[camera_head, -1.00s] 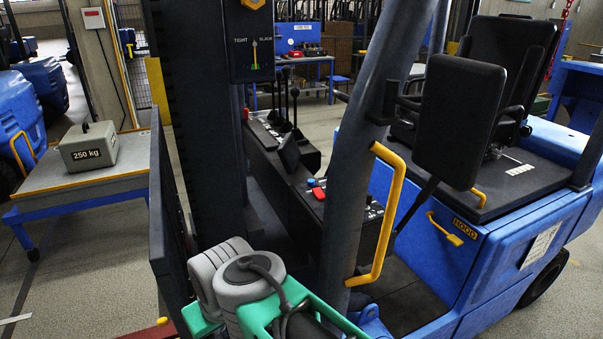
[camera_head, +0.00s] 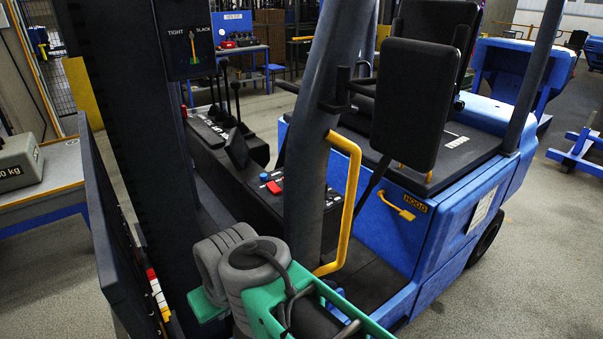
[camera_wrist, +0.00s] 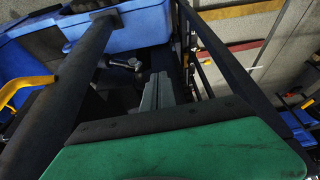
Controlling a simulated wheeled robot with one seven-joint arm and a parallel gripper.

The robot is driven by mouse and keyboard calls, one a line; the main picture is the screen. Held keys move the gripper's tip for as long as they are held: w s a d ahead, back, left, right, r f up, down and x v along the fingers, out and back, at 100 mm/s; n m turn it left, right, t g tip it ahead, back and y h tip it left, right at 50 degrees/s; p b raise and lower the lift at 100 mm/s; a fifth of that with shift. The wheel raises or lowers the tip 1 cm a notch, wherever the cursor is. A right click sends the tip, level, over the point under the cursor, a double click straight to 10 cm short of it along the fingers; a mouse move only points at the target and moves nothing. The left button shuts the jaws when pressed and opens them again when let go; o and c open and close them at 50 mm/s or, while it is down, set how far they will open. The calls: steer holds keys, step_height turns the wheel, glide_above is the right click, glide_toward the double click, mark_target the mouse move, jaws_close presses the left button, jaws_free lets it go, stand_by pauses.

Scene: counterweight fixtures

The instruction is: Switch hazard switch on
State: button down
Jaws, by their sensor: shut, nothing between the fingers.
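The forklift's dash panel (camera_head: 297,195) carries a red switch (camera_head: 273,187) and a round blue knob (camera_head: 263,177) in the head view, partly behind the dark post. I cannot read a label that tells which control is the hazard switch. My arm is low in front of the forklift in the head view, where my gripper cannot be made out. In the wrist view my gripper (camera_wrist: 158,78) shows as grey fingers, shut and empty, beyond the green wrist part. The fingers point toward the dark forklift interior. No switch can be made out there.
A dark post (camera_head: 312,130) with a yellow grab handle (camera_head: 347,205) stands between my arm and the seat. A dark mast (camera_head: 135,130) stands left. Black levers (camera_head: 228,100) rise behind the panel. A grey weight (camera_head: 18,165) sits on a table left.

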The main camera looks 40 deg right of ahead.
steer(key=shift+d, duration=0.1)
steer(key=shift+r, duration=0.1)
steer(key=w+d+r+g+h+p, duration=0.1)
steer(key=w+d+r+p, duration=0.1)
steer(key=w+d+r, duration=1.4)
steer(key=w+d, duration=0.2)
steer(key=d, duration=0.4)
steer(key=w+d+r+g+p, duration=0.1)
steer(key=w+d+r, duration=0.1)
steer(key=w+d, duration=0.3)
steer(key=d, duration=0.3)
steer(key=shift+w+r+m+y, duration=0.25)
steer(key=shift+r+m+y, duration=0.1)
steer(key=shift+m+y, duration=0.05)
